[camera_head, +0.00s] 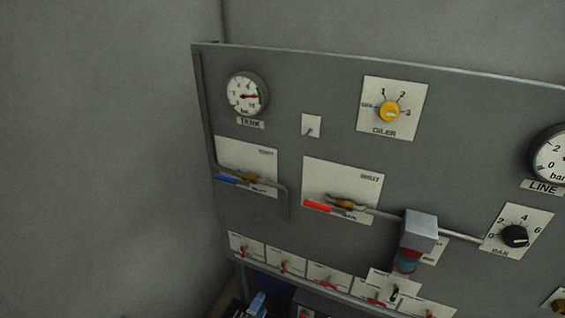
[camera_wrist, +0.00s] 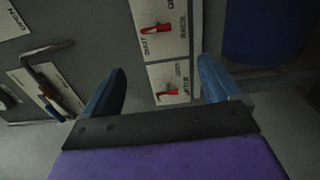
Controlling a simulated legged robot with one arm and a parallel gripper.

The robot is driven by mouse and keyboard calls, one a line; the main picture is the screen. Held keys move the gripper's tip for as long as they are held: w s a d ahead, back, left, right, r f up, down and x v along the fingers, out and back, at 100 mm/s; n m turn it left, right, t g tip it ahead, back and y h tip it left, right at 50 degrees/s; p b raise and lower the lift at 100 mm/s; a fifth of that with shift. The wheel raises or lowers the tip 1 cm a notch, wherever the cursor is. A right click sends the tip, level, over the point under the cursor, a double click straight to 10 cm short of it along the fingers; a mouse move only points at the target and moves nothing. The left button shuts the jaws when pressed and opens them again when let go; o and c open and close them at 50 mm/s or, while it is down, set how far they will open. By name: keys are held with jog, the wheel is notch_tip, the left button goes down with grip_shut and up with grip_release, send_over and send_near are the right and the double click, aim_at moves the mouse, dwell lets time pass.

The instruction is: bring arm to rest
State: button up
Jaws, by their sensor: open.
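My gripper (camera_wrist: 158,88) shows in the wrist view as two blue-grey fingers spread apart on a dark bar with a purple body behind. It is open, with nothing between the fingers. Beyond the gap are two white plates with red switches, the upper switch (camera_wrist: 156,29) and the lower switch (camera_wrist: 172,91). I cannot tell how far the fingertips are from the panel.
The panel carries a TANK gauge (camera_head: 246,95), a yellow OILER knob (camera_head: 389,111), a blue-handled valve (camera_head: 240,180), a red-handled valve (camera_head: 330,205) and a black BAR knob (camera_head: 514,236). A row of red switches (camera_head: 285,265) runs along the bottom. A blue object (camera_wrist: 262,32) stands at right in the wrist view.

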jog(key=w+a+r+m+g+y, duration=0.4)
jog(key=w+r+m+g+y, duration=0.15)
jog(key=w+r, duration=0.5)
jog(key=s+d+r+m+g+y, duration=0.1)
jog(key=s+d+r+g+y, duration=0.15)
jog(key=r, duration=0.45)
jog(key=s+d+r+m+g+y, duration=0.1)
jog(key=s+d+r+m+g, duration=0.15)
jog(key=r, duration=0.55)
jog(key=s+d+r+m+g+h, duration=0.1)
jog(key=s+d+r, duration=0.3)
jog(key=s+d, duration=0.4)
jog(key=s+d+r+m+g+h, duration=0.1)
jog(key=s+d+r+g, duration=0.3)
jog(key=s, duration=1.4)
jog(key=s+d+r+m+g, duration=0.3)
jog(key=s+d+r, duration=0.2)
jog(key=s+d, duration=0.7)
jog(key=shift+s+d+r+h, duration=0.35)
jog(key=shift+s+h, duration=0.05)
jog(key=shift+s, duration=0.45)
